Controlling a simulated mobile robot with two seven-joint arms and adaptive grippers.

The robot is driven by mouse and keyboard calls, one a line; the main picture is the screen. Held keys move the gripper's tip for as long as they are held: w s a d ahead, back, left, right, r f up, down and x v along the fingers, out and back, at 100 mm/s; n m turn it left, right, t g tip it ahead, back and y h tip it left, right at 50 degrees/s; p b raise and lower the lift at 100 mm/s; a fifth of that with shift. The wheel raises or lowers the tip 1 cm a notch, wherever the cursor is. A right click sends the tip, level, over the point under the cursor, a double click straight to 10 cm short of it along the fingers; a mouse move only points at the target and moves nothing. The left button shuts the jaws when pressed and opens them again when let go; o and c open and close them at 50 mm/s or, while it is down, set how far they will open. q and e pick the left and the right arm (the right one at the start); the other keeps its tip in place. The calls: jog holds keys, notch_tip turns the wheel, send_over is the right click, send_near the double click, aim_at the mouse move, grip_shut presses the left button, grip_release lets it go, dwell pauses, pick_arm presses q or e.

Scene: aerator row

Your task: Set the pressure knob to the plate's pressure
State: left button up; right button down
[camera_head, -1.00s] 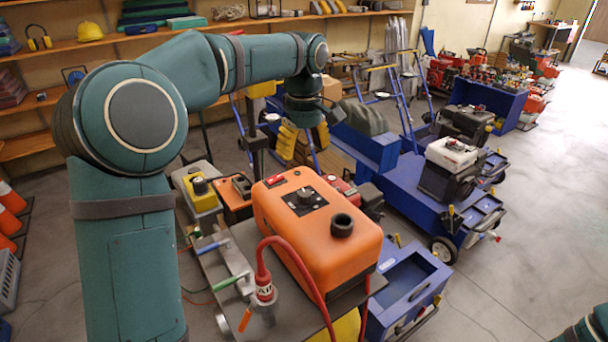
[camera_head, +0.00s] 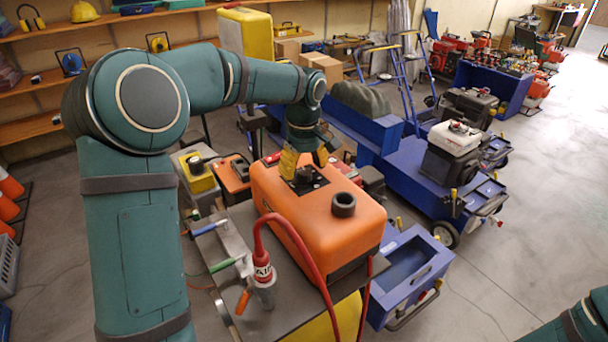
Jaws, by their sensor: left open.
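The orange machine (camera_head: 300,217) stands on a grey-topped cart. On its top are a black panel (camera_head: 321,187) and a black round filler neck (camera_head: 343,204). My left gripper (camera_head: 303,177) points down over the panel with its yellow fingers around or right beside the dark pressure knob (camera_head: 304,180). I cannot tell whether the fingers touch it. The fingers are apart. They hide part of the knob and the red part at the panel's edge. No plate with a readable pressure shows. Part of my right arm shows at the lower right, but its gripper does not.
Green- and orange-handled tools lie on the cart's left edge. A blue open bin (camera_head: 407,262) stands to the right. Free floor (camera_head: 520,265) lies farther right.

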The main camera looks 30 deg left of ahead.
pick_arm(q)
jog(key=shift+f, duration=0.7)
grip_shut()
